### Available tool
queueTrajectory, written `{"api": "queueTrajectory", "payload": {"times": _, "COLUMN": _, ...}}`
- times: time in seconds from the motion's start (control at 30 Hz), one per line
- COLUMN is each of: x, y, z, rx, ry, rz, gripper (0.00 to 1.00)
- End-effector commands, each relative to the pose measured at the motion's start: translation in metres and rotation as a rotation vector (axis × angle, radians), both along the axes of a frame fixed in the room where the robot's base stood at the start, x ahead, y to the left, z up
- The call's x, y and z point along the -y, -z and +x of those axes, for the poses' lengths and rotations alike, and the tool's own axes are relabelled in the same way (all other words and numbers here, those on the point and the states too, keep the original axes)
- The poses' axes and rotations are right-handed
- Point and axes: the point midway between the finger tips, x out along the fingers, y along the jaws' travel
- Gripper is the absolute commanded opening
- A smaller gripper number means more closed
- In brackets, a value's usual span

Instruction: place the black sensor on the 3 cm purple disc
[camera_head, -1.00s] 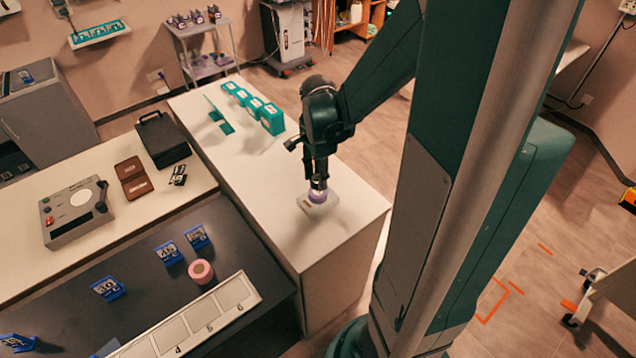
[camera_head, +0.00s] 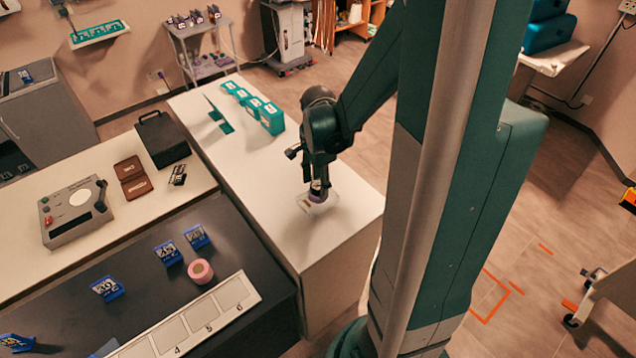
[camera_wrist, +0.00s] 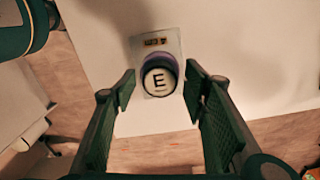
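A round piece with a white top marked "E" and a dark rim (camera_wrist: 159,82) stands between my fingers in the wrist view; it looks like the black sensor. A purple disc (camera_wrist: 160,58) shows behind and under its rim; it also shows below my fingertips in the head view (camera_head: 318,196). They appear stacked, though their contact is hidden. The disc stands on a small pale plate with a label (camera_wrist: 155,42) on the white counter. My gripper (camera_wrist: 159,92) is open, with a visible gap between each finger and the round piece. In the head view my gripper (camera_head: 319,188) is low over the counter.
The white counter (camera_head: 260,190) is clear around the plate. Several teal boxes (camera_head: 268,117) stand towards its far end. A pink roll (camera_head: 201,271) lies on the dark counter.

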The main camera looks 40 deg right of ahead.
Motion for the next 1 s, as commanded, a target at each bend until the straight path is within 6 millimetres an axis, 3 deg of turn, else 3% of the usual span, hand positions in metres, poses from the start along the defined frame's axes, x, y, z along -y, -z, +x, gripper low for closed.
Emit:
{"api": "queueTrajectory", "payload": {"times": 0.57, "x": 0.000, "y": -0.006, "z": 0.000, "rx": 0.000, "ry": 0.000, "rz": 0.000, "gripper": 0.44}}
{"api": "queueTrajectory", "payload": {"times": 1.0, "x": 0.000, "y": -0.047, "z": 0.000, "rx": 0.000, "ry": 0.000, "rz": 0.000, "gripper": 0.44}}
